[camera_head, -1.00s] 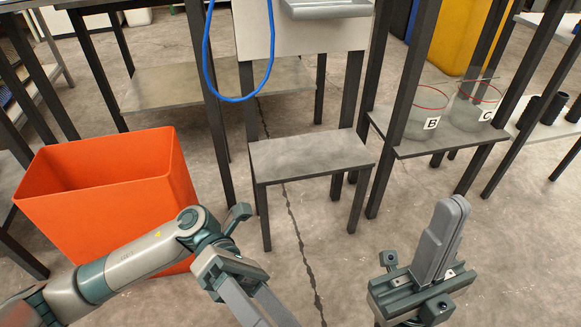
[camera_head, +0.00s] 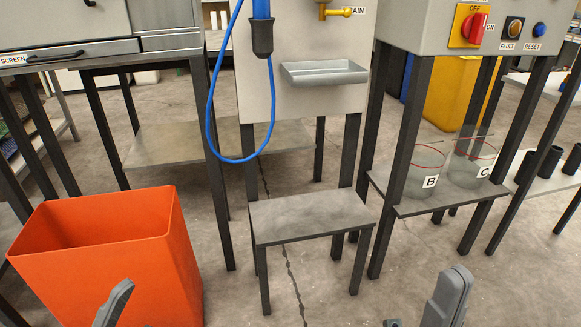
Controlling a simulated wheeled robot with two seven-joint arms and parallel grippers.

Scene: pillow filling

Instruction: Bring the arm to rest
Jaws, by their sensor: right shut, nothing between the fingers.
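My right gripper (camera_head: 449,296) shows at the lower right edge of the head view. Its grey fingers point up and lie together, with nothing between them. It is over the bare floor, clear of the stands. A grey finger-like part of my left gripper (camera_head: 115,302) shows at the lower left, in front of the orange bin (camera_head: 150,262). The rest of the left gripper and its arm are below the picture, so its jaw state is unclear.
A small grey bench (camera_head: 312,214) stands in the middle below a panel with a metal tray (camera_head: 324,73) and a hanging blue hose (camera_head: 211,100). Glass jars B (camera_head: 424,180) and C (camera_head: 470,172) stand on a shelf at right.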

